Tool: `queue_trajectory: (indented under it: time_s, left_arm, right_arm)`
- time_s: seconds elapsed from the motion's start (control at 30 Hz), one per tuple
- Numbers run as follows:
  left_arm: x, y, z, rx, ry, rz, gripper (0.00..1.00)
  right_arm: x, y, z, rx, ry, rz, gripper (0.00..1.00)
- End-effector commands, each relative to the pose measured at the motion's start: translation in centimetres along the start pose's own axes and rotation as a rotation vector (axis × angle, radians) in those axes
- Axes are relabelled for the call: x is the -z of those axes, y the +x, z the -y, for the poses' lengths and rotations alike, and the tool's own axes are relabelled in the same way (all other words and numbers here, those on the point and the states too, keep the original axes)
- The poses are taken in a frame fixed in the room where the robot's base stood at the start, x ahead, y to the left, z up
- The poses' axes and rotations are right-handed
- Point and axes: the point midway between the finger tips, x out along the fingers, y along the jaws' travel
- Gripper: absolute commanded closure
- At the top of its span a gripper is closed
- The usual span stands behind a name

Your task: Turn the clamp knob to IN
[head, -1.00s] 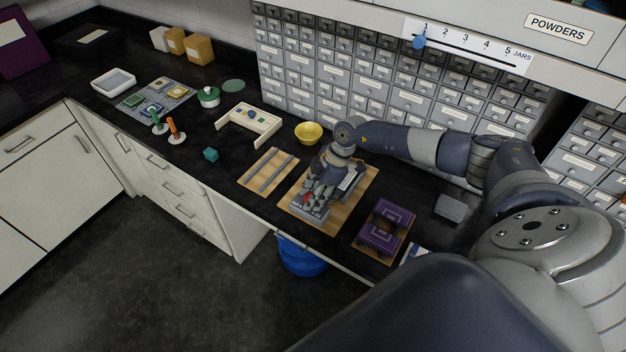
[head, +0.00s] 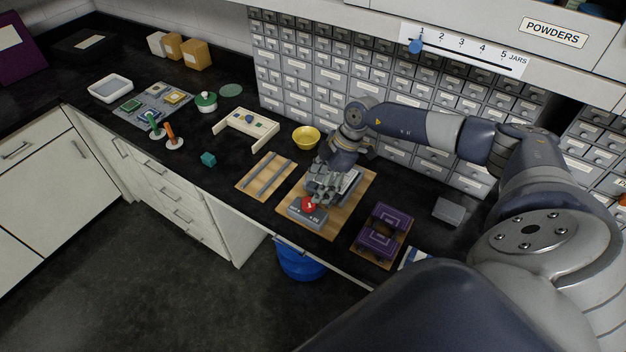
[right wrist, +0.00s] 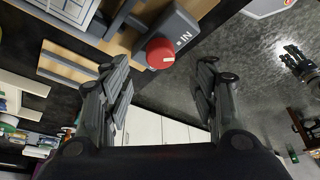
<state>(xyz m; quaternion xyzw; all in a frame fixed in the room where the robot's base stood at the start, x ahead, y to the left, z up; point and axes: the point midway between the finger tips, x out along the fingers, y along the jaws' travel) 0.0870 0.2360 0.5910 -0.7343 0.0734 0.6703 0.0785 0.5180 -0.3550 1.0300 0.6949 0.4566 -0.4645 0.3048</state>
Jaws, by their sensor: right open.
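The clamp's red knob (head: 307,204) sits on a grey block (head: 297,213) at the front of a wooden board (head: 318,229). In the right wrist view the knob (right wrist: 158,54) carries a white mark, and "IN" is printed on the grey block (right wrist: 178,23) beside it. The mark points toward the lower right of that picture, not clearly at the word. My right gripper (head: 318,188) is open and empty, just behind and above the knob. In the right wrist view its fingers (right wrist: 163,75) are wide apart, with the knob beyond them, apart from both. What looks like my left gripper (right wrist: 297,62) shows small over the floor.
A purple block fixture (head: 383,232) stands to the right, and a slatted wooden board (head: 264,177) to the left. A yellow bowl (head: 305,137) is behind. Drawer cabinets (head: 345,88) close off the back. The counter's front edge is near the block.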

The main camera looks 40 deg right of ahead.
Motion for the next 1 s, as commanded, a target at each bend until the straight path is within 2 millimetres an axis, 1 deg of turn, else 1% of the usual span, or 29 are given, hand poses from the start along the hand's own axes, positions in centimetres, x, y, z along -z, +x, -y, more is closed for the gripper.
queue_trajectory:
  time_s: [0.03,0.13,0.2,0.33,0.47,0.93,1.0]
  left_arm:
    - [0.0,0.0,0.0,0.000,0.000,0.000,0.60]
    - [0.1,0.0,-0.1,-0.001,0.000,-0.001,0.60]
    - [0.1,0.0,-0.1,-0.001,0.000,-0.001,0.60]
    - [0.1,0.0,-0.1,-0.001,0.000,-0.001,0.60]
    - [0.1,0.0,-0.1,-0.001,0.000,-0.001,0.60]
    - [0.1,0.0,-0.1,-0.001,0.000,-0.001,0.60]
    - [0.1,0.0,-0.1,-0.001,0.000,-0.001,0.60]
  right_arm:
    - [0.0,-1.2,-0.1,-0.002,0.000,0.001,0.46]
    - [0.0,-3.0,-0.1,-0.002,0.000,0.001,0.46]
    - [0.0,-4.0,-0.1,-0.002,0.001,0.000,0.46]
    - [0.0,-5.0,0.0,0.001,0.000,0.001,0.46]
    - [0.0,-5.4,0.0,0.001,0.000,0.000,0.46]
    - [0.0,-5.3,0.0,0.001,0.000,0.000,0.46]
    - [0.5,-5.1,0.1,0.002,-0.008,-0.012,0.46]
